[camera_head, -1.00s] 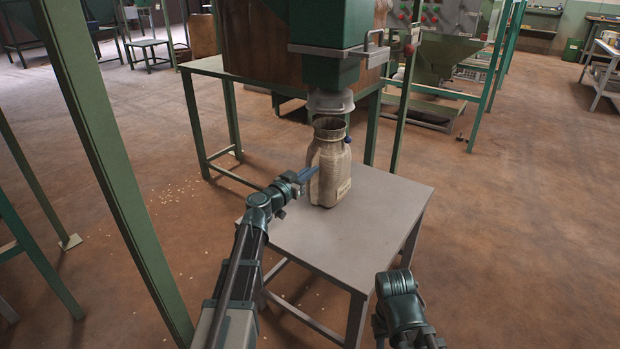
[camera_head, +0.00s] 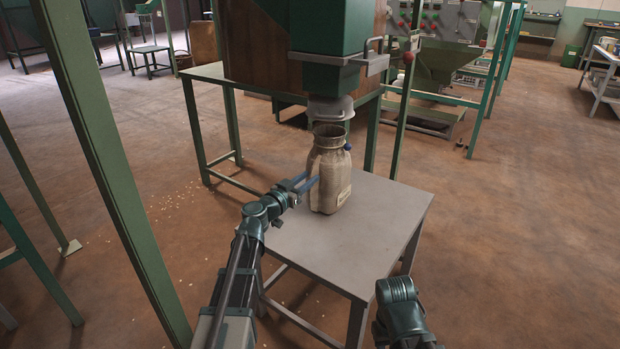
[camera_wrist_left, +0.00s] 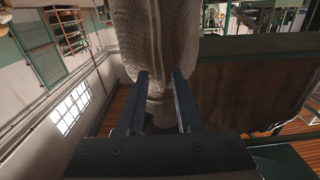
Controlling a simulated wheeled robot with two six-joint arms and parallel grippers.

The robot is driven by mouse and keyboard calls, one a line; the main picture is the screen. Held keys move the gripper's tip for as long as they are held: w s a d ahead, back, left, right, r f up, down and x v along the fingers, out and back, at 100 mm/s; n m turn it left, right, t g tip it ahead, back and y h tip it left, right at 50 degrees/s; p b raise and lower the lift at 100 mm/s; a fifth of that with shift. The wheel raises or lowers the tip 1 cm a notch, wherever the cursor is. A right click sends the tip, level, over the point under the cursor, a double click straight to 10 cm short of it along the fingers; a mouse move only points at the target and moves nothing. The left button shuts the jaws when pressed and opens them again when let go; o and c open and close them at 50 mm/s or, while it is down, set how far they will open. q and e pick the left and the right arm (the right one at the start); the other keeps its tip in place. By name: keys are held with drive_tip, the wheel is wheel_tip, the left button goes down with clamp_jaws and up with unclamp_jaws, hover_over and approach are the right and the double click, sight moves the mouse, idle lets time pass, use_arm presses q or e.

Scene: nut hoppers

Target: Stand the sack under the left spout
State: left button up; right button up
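The tan sack (camera_head: 328,180) stands upright on the grey table (camera_head: 340,245), with its round open mouth facing up. The pale spout (camera_head: 330,108) hangs just above the mouth, under the green hopper. My left gripper (camera_head: 311,182) is at the sack's left side, with its two blue fingers apart. In the left wrist view the sack (camera_wrist_left: 155,40) fills the upper middle, and my left gripper (camera_wrist_left: 160,82) shows its fingers spread with a narrow part of the sack between or just beyond them; I cannot tell if they touch it. My right gripper is out of view.
A green post (camera_head: 115,180) rises at the left near my left arm. The green stand (camera_head: 200,120) of the hopper is behind the table. A handle (camera_head: 372,62) sticks out from the hopper above. The table's right and front parts are bare.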

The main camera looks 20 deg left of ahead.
use_arm(q)
drive_tip(key=v, duration=1)
drive_tip(key=shift+s, duration=0.35)
